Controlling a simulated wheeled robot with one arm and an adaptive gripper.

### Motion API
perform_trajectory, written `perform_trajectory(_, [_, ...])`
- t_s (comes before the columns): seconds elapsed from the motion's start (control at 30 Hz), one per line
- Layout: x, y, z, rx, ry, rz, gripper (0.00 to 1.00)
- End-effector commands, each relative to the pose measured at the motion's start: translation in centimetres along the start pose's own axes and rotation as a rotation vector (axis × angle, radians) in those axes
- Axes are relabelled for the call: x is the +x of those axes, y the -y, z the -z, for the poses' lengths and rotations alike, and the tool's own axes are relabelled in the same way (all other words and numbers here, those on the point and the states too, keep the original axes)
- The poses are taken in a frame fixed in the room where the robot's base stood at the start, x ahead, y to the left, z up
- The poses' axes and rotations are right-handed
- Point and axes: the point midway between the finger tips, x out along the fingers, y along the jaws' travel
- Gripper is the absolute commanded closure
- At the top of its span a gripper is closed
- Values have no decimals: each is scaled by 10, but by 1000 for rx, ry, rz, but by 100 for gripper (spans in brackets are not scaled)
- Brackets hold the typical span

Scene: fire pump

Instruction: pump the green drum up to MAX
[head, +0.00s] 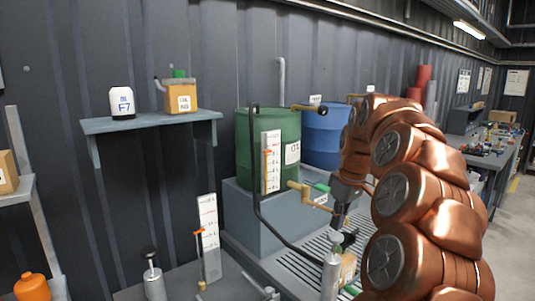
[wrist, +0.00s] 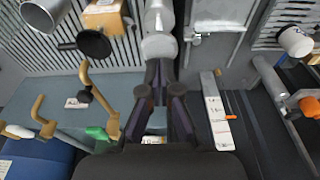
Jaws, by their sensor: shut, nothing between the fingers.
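The green drum (head: 243,171) stands on a grey plinth in the head view. A white scale (head: 271,141) with an orange pointer (head: 267,152) stands before it; the pointer is in its upper part and the markings are too small to read. A silver hand pump (head: 330,277) with a round grey top is in front of the plinth; it also shows in the wrist view (wrist: 160,18). My gripper (head: 339,217) is shut and empty, pointing down just above the pump top. In the wrist view its fingertips (wrist: 160,66) meet at the top; I cannot tell whether they touch.
A blue drum (head: 322,145) is behind my arm. A brass tap (head: 299,188) with a green handle and a black bent pipe (head: 256,190) are close by. A smaller pump (head: 153,277) stands left.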

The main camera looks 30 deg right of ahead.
Motion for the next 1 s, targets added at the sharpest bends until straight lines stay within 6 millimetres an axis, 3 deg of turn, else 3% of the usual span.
perform_trajectory(0.57, [1,0,0,0,0,0,100])
perform_trajectory(1.0, [14,0,-3,0,-1,-1,100])
